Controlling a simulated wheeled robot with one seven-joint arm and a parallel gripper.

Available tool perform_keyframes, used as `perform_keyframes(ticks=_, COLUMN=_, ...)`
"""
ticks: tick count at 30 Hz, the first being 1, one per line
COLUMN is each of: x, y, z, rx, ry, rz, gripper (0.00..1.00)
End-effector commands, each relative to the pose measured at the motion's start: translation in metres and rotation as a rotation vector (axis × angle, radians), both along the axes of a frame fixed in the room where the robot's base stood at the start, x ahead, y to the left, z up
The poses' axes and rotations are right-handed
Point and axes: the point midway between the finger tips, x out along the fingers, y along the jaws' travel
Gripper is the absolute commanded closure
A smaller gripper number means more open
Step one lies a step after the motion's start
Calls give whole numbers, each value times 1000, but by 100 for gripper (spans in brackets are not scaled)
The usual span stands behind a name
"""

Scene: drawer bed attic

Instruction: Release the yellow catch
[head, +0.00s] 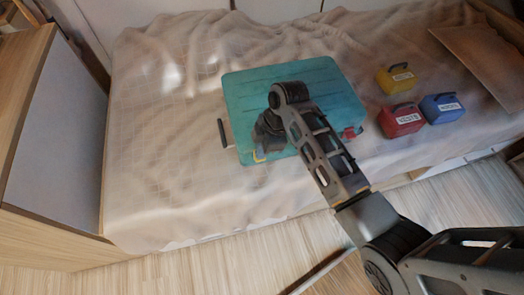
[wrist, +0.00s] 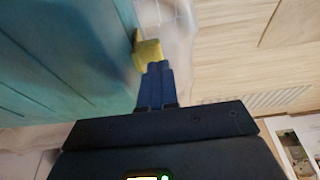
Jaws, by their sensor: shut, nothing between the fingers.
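The teal case (head: 245,95) lies on the bed with its lid down. Its yellow catch (head: 259,157) is at the front edge, left of the middle, partly hidden by my arm. In the wrist view the yellow catch (wrist: 149,53) sticks out from the teal side of the case (wrist: 65,60). My gripper (wrist: 158,66) is shut and empty, with its blue fingertips right at the catch's near end. I cannot tell whether they touch it. In the head view the fingertips are hidden behind my wrist.
A red catch (head: 352,132) sits at the case's front right, and a dark handle (head: 223,133) at its left. Yellow (head: 397,79), red (head: 401,119) and blue (head: 442,107) small labelled boxes stand to the right. The bed (head: 165,170) left of the case is clear.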

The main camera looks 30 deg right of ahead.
Motion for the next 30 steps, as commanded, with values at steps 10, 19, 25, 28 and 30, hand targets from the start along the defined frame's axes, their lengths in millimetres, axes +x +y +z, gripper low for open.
perform_keyframes(ticks=10, x=0, y=0, z=-15, rx=0, ry=0, rz=0, gripper=100)
perform_keyframes(ticks=19, x=-1, y=0, z=-15, rx=-1, ry=-4, rz=0, gripper=100)
perform_keyframes(ticks=25, x=-5, y=2, z=-16, rx=-15, ry=-45, rz=1, gripper=100)
perform_keyframes(ticks=28, x=-7, y=3, z=-18, rx=-25, ry=-77, rz=1, gripper=100)
perform_keyframes(ticks=30, x=-10, y=4, z=-19, rx=-34, ry=-108, rz=2, gripper=100)
